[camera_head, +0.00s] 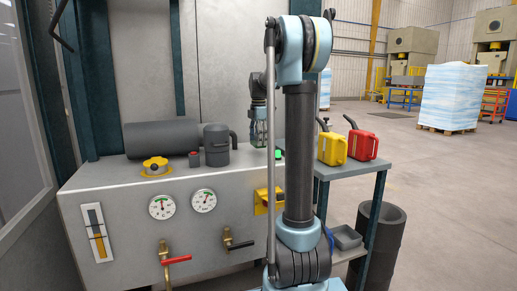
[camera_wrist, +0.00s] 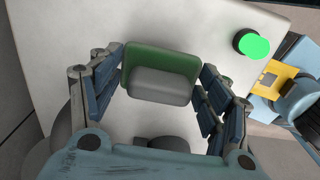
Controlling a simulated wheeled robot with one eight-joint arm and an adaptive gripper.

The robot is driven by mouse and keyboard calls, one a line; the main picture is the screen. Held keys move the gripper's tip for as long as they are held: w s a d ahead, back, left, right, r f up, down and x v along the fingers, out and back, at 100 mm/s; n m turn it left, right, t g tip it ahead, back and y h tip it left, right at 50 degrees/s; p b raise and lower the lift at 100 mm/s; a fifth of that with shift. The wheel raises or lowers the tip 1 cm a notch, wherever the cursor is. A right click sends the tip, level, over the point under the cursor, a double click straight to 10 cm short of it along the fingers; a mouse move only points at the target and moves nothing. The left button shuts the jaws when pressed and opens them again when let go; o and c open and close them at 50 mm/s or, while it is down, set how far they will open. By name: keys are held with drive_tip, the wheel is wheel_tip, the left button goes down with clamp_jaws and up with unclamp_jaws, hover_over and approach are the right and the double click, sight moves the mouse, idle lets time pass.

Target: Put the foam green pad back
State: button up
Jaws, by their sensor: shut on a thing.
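The foam green pad (camera_wrist: 158,58) shows in the wrist view as a green rounded slab with a grey block on its near side. My gripper (camera_wrist: 162,68) has its blue-padded fingers on the left and right edges of the pad and is shut on it. In the head view my gripper (camera_head: 258,128) is above the back right of the grey machine top, behind my arm. The pad is hard to make out there. Whether it touches the machine top cannot be told.
A lit green button (camera_wrist: 253,44) is right of the pad; it also shows in the head view (camera_head: 278,153). Yellow (camera_head: 332,148) and red (camera_head: 363,144) cans stand right.

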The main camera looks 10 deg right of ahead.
drive_tip(key=shift+a+f, duration=0.1)
drive_tip(key=shift+f, duration=1.6)
drive_tip(key=o, duration=1.1)
wheel_tip(320, 180, up, 12)
drive_tip(key=shift+r, duration=0.1)
